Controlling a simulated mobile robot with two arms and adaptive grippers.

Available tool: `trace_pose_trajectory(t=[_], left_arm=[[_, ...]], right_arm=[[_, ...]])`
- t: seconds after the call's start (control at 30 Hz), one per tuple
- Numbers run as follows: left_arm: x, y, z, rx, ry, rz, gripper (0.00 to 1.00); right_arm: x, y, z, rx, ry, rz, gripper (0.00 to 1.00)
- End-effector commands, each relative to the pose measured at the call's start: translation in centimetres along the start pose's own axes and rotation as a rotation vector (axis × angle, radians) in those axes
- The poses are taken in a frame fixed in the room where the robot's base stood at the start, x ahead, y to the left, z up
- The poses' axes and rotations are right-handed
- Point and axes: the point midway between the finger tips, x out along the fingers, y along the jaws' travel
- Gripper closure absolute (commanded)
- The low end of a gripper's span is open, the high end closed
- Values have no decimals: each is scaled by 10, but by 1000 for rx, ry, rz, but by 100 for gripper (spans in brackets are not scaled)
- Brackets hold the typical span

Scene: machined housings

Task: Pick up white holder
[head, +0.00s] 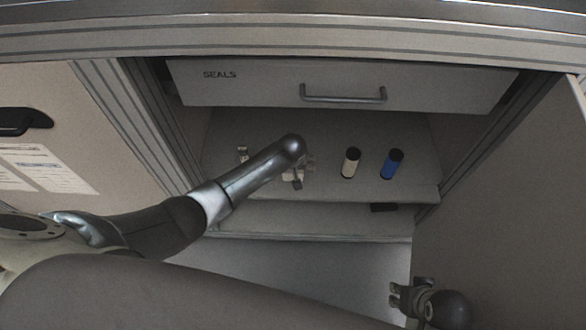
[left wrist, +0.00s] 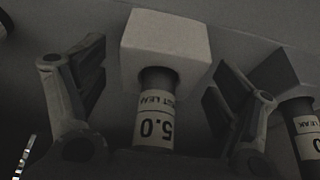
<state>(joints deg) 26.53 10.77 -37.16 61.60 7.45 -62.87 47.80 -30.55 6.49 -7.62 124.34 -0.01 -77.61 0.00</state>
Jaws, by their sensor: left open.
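In the left wrist view a white block-shaped holder (left wrist: 165,48) sits on a dark stem with a white label (left wrist: 153,120) reading "5.0", upside down. My left gripper (left wrist: 160,95) is open, with one finger on each side of the stem and gaps between. In the head view my left gripper (head: 299,166) is over the shelf, and a small pale part, likely the holder (head: 290,177), shows beside it, mostly hidden by my arm. My right gripper (head: 396,295) is at the lower right, well away from the shelf items; its opening is unclear.
A similar dark-topped labelled item (left wrist: 283,72) stands close to the right finger. On the shelf (head: 325,190) stand a cream cylinder (head: 350,164), a blue cylinder (head: 391,165) and a small item (head: 243,154). The SEALS drawer (head: 245,88) is above; an open door (head: 520,200) is right.

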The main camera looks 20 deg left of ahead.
Motion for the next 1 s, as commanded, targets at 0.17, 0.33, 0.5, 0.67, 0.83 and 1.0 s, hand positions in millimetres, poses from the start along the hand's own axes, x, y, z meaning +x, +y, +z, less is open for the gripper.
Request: trace_pose_trajectory(t=[0.17, 0.33, 0.5, 0.67, 0.83, 1.0], left_arm=[[0, 0, 0, 0, 0, 1, 17], [0, 0, 0, 0, 0, 1, 39], [0, 0, 0, 0, 0, 1, 61], [-1, 1, -1, 0, 2, 2, 65], [-2, 1, -1, 0, 2, 2, 65], [-7, 1, -4, -1, 2, 2, 65]], right_arm=[[0, 0, 0, 0, 0, 0, 60], [0, 0, 0, 0, 0, 0, 60], [0, 0, 0, 0, 0, 1, 60], [0, 0, 0, 1, 0, 1, 60], [0, 0, 0, 1, 1, 0, 60], [1, 0, -2, 0, 10, 0, 60]])
